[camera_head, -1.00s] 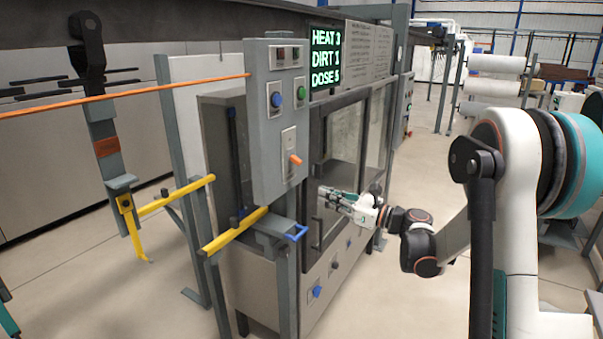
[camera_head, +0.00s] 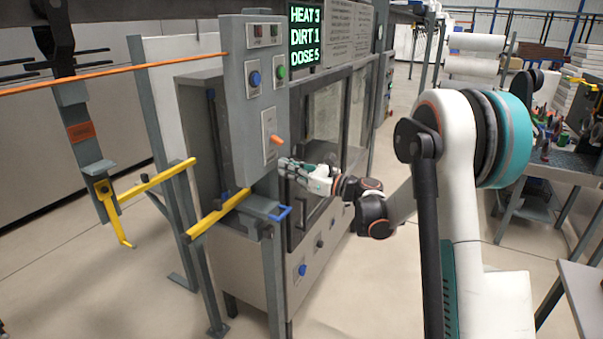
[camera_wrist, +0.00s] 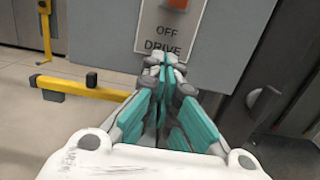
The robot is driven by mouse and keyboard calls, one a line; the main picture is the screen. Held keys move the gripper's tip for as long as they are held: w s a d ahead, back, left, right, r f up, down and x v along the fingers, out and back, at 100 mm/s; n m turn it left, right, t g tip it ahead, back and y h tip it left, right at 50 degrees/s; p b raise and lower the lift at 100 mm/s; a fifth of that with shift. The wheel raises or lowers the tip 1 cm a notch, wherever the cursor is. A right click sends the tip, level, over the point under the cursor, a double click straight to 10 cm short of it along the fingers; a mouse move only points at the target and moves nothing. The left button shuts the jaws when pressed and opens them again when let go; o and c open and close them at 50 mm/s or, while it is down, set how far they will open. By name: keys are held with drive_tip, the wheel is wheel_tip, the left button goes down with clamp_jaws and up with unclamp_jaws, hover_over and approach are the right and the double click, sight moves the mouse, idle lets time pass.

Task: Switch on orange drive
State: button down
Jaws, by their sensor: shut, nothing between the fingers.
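The orange drive switch (camera_head: 277,140) is a small orange lever on a light plate on the grey control box (camera_head: 236,130). In the wrist view the orange lever (camera_wrist: 178,4) shows at the top edge, above the words OFF and DRIVE on the plate (camera_wrist: 168,38). My gripper (camera_head: 283,163) is shut and empty, just below and to the right of the lever in the head view. In the wrist view its closed fingertips (camera_wrist: 163,60) overlap the lower edge of the plate, below the lever. I cannot tell whether they touch the panel.
Blue (camera_head: 254,78) and green (camera_head: 281,72) buttons sit higher on the box. A blue handle (camera_head: 279,213) and a yellow bar (camera_head: 218,214) stick out below it. A yellow hook (camera_head: 112,212) hangs at left. A glass-fronted cabinet (camera_head: 325,115) stands behind my gripper.

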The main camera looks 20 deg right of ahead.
sight(270, 151)
drive_tip(key=shift+w+a+r, duration=0.5)
drive_tip(key=shift+w+a, duration=0.2)
drive_tip(key=shift+w, duration=0.1)
drive_tip(key=shift+s+d+r, duration=0.2)
drive_tip(key=shift+s+r, duration=0.1)
drive_tip(key=shift+r, duration=0.4)
drive_tip(key=shift+s+d+r, duration=0.2)
drive_tip(key=shift+s+r, duration=0.05)
drive_tip(key=shift+r, duration=0.45)
drive_tip(key=shift+d+r, duration=0.1)
drive_tip(key=shift+s+r+g+h+p, duration=0.15)
drive_tip(key=shift+g+h+p, duration=0.15)
drive_tip(key=shift+p, duration=0.2)
